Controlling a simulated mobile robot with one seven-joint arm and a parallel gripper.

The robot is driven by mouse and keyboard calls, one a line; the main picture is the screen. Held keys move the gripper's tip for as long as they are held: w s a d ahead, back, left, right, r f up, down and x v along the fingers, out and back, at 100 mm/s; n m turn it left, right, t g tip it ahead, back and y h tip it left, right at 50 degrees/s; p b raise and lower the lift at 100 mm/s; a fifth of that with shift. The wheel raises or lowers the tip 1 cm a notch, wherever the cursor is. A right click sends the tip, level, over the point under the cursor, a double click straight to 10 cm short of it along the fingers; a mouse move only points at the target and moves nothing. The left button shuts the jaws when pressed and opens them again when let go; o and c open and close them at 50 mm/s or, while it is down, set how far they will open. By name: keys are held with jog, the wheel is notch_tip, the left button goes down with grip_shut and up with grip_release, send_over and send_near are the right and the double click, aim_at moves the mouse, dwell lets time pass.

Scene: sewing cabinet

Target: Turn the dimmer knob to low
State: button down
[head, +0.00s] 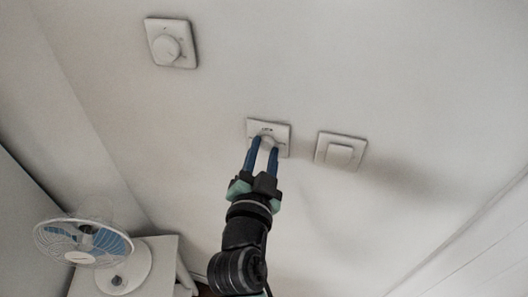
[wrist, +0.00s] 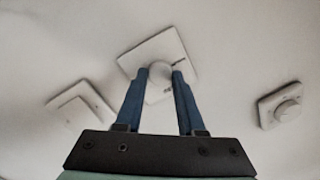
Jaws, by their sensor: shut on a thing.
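A white square wall plate (head: 282,131) with a round knob (head: 267,142) is on the wall in the middle of the head view. In the wrist view the plate (wrist: 176,50) and its knob (wrist: 159,71) are straight ahead. My gripper (head: 263,142) is at this plate, its two blue fingers on either side of the knob and shut on it. The fingers also show in the wrist view (wrist: 160,74). Small marks are on the plate, too small to read. The fingers partly hide the knob, so I cannot tell its exact setting.
A second plate with a round knob (head: 167,48) is at upper left in the head view. A flat rocker switch (head: 340,151) is just right of the held knob. A fan (head: 84,242) stands on a small white cabinet (head: 160,257) at lower left.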

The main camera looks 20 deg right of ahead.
jog(key=n, duration=0.3)
jog(key=n+g, duration=0.1)
jog(key=n, duration=0.2)
jog(key=shift+w+a+r+n+p, duration=0.1)
jog(key=shift+a+r+n+p, duration=0.1)
jog(key=shift+n+p, duration=0.2)
jog(key=n+h, duration=0.1)
jog(key=n, duration=0.2)
jog(key=shift+g, duration=0.4)
jog(key=n+p, duration=0.1)
jog(key=n, duration=0.3)
jog(key=shift+w+h, duration=0.1)
jog(key=shift+h, duration=0.2)
jog(key=n+p, duration=0.1)
jog(key=n, duration=0.2)
jog(key=shift+a+g+h, duration=0.1)
jog(key=shift+g+h, duration=0.2)
jog(key=shift+g, duration=0.1)
jog(key=n+p, duration=0.1)
jog(key=n, duration=0.3)
jog(key=shift+n+h, duration=0.3)
jog(key=n+p, duration=0.1)
jog(key=n, duration=0.3)
jog(key=shift+f+h, duration=0.1)
jog(key=shift+h, duration=0.2)
jog(key=shift+f+n+h+p, duration=0.1)
jog(key=shift+n+h+p, duration=0.2)
jog(key=shift+n, duration=1.2)
